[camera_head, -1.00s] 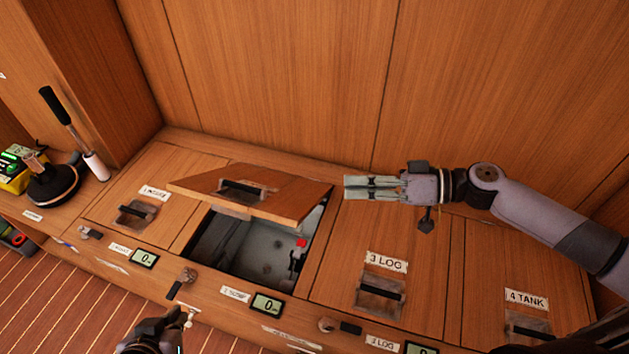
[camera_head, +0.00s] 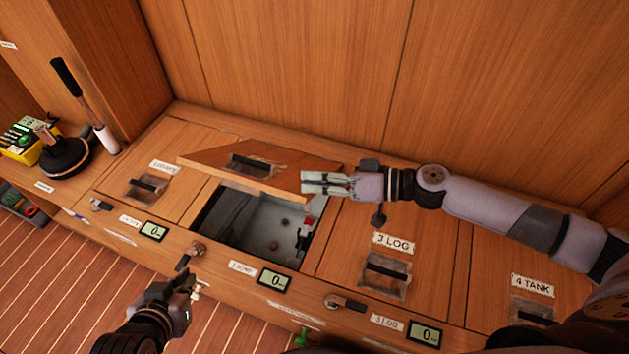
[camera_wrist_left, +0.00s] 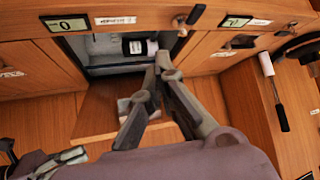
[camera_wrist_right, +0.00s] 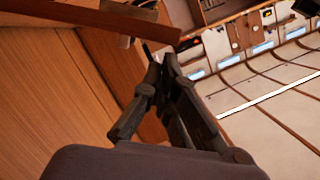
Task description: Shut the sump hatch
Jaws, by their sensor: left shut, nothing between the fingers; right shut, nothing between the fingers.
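The sump hatch lid (camera_head: 225,160) is raised and tilted above its dark opening (camera_head: 235,222), behind the 2 SUMP label (camera_head: 243,267). The lid has a recessed black handle (camera_head: 250,164). My right gripper (camera_head: 304,183) is shut and empty, with its fingertips over the lid's right end in the head view; I cannot tell if they touch. In the right wrist view its fingers (camera_wrist_right: 160,62) are closed below a brown board edge. My left gripper (camera_head: 190,280) is shut and empty in front of the counter's front edge, near a latch. The left wrist view shows its closed fingers (camera_wrist_left: 162,65).
A latch (camera_head: 190,256) and a display (camera_head: 274,281) are on the counter front. Closed 3 LOG (camera_head: 388,275) and 4 TANK (camera_head: 530,307) hatches lie to the right. A black round-based object (camera_head: 66,157) with a handle stands at left. A wooden wall rises behind.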

